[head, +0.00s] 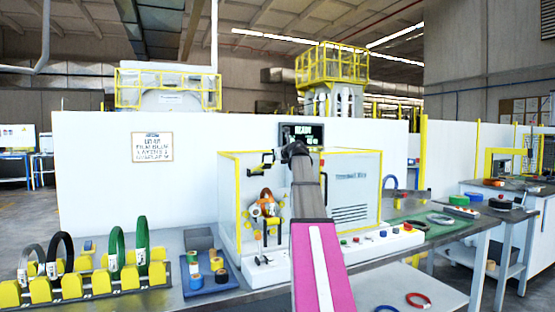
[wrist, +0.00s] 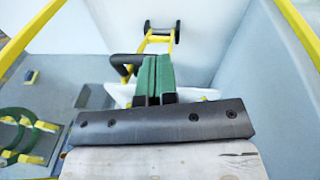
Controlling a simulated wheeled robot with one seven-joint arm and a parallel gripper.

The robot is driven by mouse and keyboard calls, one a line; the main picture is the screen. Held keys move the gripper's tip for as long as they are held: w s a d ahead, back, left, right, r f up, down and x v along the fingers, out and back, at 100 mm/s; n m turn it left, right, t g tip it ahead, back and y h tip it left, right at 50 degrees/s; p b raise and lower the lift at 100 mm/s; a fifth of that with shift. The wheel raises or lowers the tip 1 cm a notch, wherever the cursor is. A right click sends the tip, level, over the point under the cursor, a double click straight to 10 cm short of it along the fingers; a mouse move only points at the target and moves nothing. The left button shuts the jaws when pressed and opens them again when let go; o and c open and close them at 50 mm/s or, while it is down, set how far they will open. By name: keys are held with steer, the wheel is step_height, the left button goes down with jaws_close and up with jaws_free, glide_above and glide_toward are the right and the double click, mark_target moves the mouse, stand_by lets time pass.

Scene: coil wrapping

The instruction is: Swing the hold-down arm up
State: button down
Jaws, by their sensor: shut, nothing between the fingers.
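The hold-down arm shows in the wrist view as a yellow bar (wrist: 157,39) with black rollers at its far end, against the white back panel. In the head view its black-and-yellow end (head: 262,160) stands high in the wrapping machine, left of my wrist. A black bar or handle (wrist: 125,61) lies just left of my fingertips in the wrist view; I cannot tell whether they touch. My gripper (wrist: 155,60) has its green fingers closed together with nothing between them. In the head view its fingers are hard to make out near my dark wrist.
The wrapping machine's yellow-edged clear guard (head: 237,153) surrounds the work space. An orange wrapping part (head: 266,202) sits inside. Upright coils (head: 116,248) stand in a yellow rack at left. A blue tray (head: 212,285) holds tape rolls. Coloured buttons (head: 369,238) line the white front panel.

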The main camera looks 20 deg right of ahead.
steer(key=w+r, duration=0.6)
steer(key=w, duration=0.4)
steer(key=w+r, duration=0.7)
steer(key=w, duration=0.2)
steer(key=shift+w+a, duration=0.35)
steer(key=shift+s+r, duration=0.1)
steer(key=s+d+r, duration=0.2)
steer(key=s+r, duration=0.4)
steer(key=r, duration=0.5)
steer(key=shift+s, duration=0.25)
